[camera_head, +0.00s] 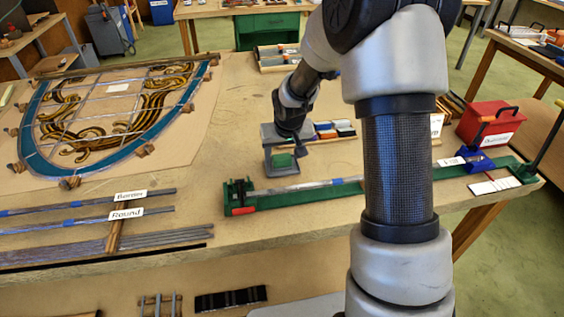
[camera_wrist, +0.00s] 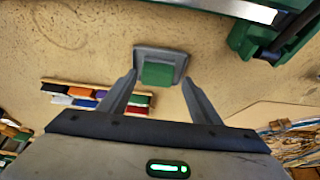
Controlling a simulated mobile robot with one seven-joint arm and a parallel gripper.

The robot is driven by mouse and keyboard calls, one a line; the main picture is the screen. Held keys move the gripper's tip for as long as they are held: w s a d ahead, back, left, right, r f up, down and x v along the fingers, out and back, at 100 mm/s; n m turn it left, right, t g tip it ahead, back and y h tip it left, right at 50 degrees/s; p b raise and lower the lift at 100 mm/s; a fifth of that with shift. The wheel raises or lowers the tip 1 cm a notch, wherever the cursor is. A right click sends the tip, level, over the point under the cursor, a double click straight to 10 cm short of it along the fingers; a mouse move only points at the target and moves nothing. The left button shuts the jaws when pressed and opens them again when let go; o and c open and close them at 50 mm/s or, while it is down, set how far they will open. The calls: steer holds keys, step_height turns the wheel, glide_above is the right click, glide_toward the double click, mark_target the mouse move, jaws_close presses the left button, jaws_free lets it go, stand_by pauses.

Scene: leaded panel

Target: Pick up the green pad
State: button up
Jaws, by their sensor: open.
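The green pad (camera_wrist: 157,73) is a small green block on a grey tray-like base (camera_wrist: 176,53) in the wrist view. In the head view the green pad (camera_head: 282,160) shows low between the fingers of my gripper (camera_head: 282,163). In the wrist view my gripper (camera_wrist: 160,85) is open, with one finger on each side of the pad. A gap shows between the pad and each finger. I cannot tell the height of the fingertips over the table.
A rack of coloured blocks (camera_head: 334,130) stands close to the right of my gripper. A long green fixture with a metal strip (camera_head: 300,187) lies in front of it. A leaded panel (camera_head: 110,110) lies at left. Bare table lies between panel and gripper.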

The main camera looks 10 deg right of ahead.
mark_target(282, 157)
steer(key=shift+w+d+r+x, duration=0.1)
steer(key=shift+w+x, duration=0.1)
steer(key=shift+x, duration=0.7)
steer(key=shift+w+d+r+x, duration=0.1)
steer(key=shift+w+x, duration=0.05)
steer(key=shift+x, duration=0.75)
steer(key=shift+w+x, duration=0.2)
steer(key=shift+x, duration=0.7)
steer(key=c, duration=0.8)
